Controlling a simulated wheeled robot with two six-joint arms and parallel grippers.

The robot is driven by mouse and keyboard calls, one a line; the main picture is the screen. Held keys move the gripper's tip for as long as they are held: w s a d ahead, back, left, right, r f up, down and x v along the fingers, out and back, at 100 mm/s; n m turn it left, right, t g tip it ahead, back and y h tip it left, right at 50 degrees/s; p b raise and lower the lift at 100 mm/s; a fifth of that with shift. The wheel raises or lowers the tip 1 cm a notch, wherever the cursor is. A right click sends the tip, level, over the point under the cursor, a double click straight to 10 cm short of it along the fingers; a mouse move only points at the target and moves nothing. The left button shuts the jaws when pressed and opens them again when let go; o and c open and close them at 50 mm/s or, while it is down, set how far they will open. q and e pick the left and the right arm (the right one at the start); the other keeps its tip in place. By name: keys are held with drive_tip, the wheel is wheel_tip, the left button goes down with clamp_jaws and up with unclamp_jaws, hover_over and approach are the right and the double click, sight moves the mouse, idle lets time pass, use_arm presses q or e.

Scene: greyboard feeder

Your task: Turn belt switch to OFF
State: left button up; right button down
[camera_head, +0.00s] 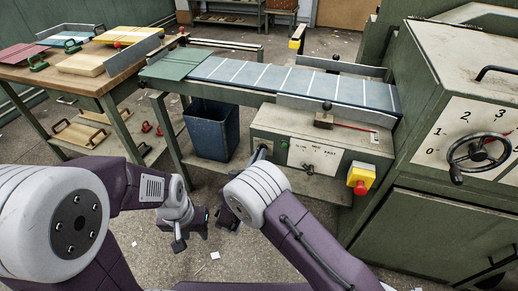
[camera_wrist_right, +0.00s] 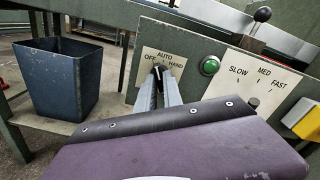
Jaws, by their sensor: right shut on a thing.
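The belt switch's plate (camera_wrist_right: 150,58) is on the left of the green control box (camera_head: 300,125), marked OFF, AUTO and HAND in the right wrist view. My right gripper (camera_wrist_right: 161,82) has its two grey fingers close together, shut on the dark switch knob (camera_wrist_right: 159,69) at the plate. The fingers cover most of the knob, so I cannot tell its exact setting. In the head view my right arm hides most of that gripper. My left gripper (camera_head: 184,238) hangs away from the box over the floor, and its finger opening is unclear.
A green lamp (camera_wrist_right: 209,66) and the SLOW/MED/FAST dial plate (camera_wrist_right: 262,80) are right of the switch. A red-and-yellow stop button (camera_head: 361,178) sticks out further right. A blue bin (camera_head: 211,130) stands under the conveyor (camera_head: 270,77). A handwheel (camera_head: 478,151) is at the right.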

drive_tip(key=shift+n+p, duration=1.3)
drive_tip(key=shift+n, duration=0.3)
drive_tip(key=c, duration=1.5)
unclamp_jaws()
drive_tip(key=p+v, duration=0.2)
drive_tip(key=v, duration=0.7)
